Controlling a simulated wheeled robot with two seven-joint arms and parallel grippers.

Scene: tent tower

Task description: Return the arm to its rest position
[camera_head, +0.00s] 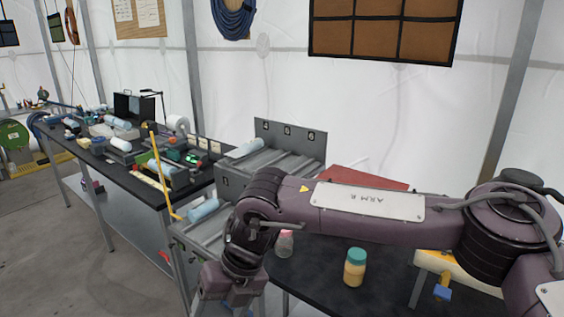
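My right arm comes in from the right edge. Its purple forearm with a white label plate reaches left across the black table (314,288), and its wrist bends down at the lower middle, in front of the grey rack. The wrist runs out of the picture at the bottom edge. The fingers of my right gripper do not show. My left arm and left gripper are not in view.
A jar with a green lid (355,268) stands just below the forearm. A smaller jar (284,243) is partly hidden by the arm. A grey numbered rack (290,140) holds light-blue cylinders behind the wrist. A cluttered workbench (130,188) stands at left. Floor is open at lower left.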

